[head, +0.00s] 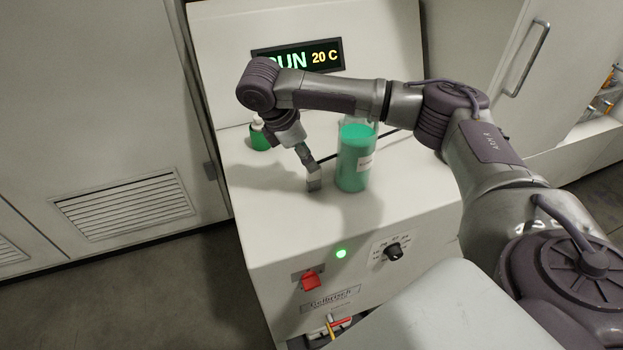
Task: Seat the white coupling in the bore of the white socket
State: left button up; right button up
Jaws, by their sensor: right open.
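My right gripper (307,160) reaches down from above the machine's white top, its fingers pointing at a small pale piece. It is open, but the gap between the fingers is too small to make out. The small white piece (314,175) is directly at the fingertips, just left of the glass vessel. It looks like the coupling at the socket, with a greyer lower part near the machine top. I cannot tell the two apart or see the bore, nor how deep the coupling sits. My left gripper is not in view.
A glass vessel of green liquid (356,158) stands close right of the gripper. A green bottle with a pale cap (260,134) is behind left. A lit display (298,56) is on the back panel. The front has a red switch (311,281) and black knob (393,251).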

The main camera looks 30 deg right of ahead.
aim_at(320, 180)
jog(key=shift+s+d+f, duration=0.15)
jog(key=shift+d+f, duration=0.2)
jog(key=shift+f, duration=0.3)
jog(key=shift+s+d+f, duration=0.1)
jog(key=shift+d+f, duration=0.05)
jog(key=shift+f, duration=0.35)
jog(key=shift+f+p, duration=0.3)
jog(key=shift+p, duration=0.05)
jog(key=p+x, duration=0.1)
jog(key=x, duration=0.2)
jog(key=shift+d+f, duration=0.1)
jog(key=shift+f, duration=0.25)
jog(key=shift+s+d+f, duration=0.1)
jog(key=shift+d+f, duration=0.05)
jog(key=shift+f, duration=0.3)
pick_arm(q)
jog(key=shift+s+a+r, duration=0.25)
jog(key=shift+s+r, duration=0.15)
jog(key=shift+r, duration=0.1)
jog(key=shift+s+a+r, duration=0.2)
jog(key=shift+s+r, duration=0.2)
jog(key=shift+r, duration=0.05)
pick_arm(e)
grip_shut()
